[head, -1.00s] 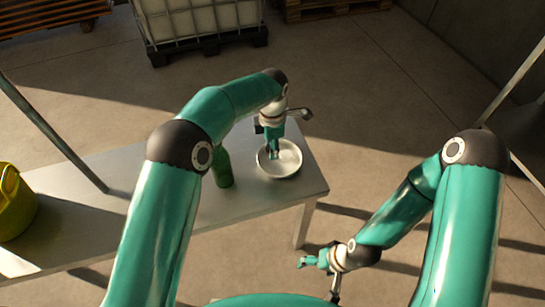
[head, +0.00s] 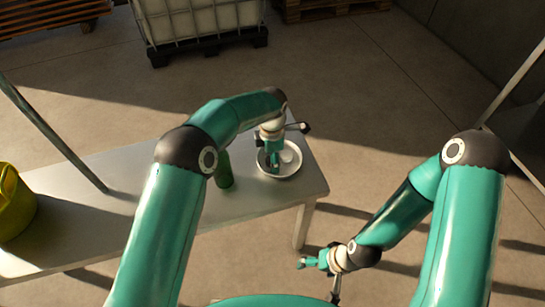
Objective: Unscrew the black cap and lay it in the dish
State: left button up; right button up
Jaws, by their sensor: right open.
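A green bottle (head: 223,170) stands upright on the metal table, partly hidden behind my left arm. The pale round dish (head: 293,160) is on the table to its right. My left gripper (head: 275,165) points down over the left part of the dish, its fingertips low at the bowl. Whether it is shut on anything is too small to tell. I cannot make out the black cap; the bottle's top is hidden or unclear. My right gripper (head: 308,262) is open and empty in front of the table, well away from the dish.
The metal table (head: 250,207) ends just right of the dish. A yellow-green bag or bucket (head: 14,205) is at the far left, and a slanted post (head: 55,138) crosses the table's left part. A caged white tank (head: 205,18) stands behind.

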pick_arm(q)
notch_tip(320, 180, up, 12)
jog(key=p, duration=0.1)
dwell(0.6)
jog(key=shift+r, duration=0.1)
dwell(0.8)
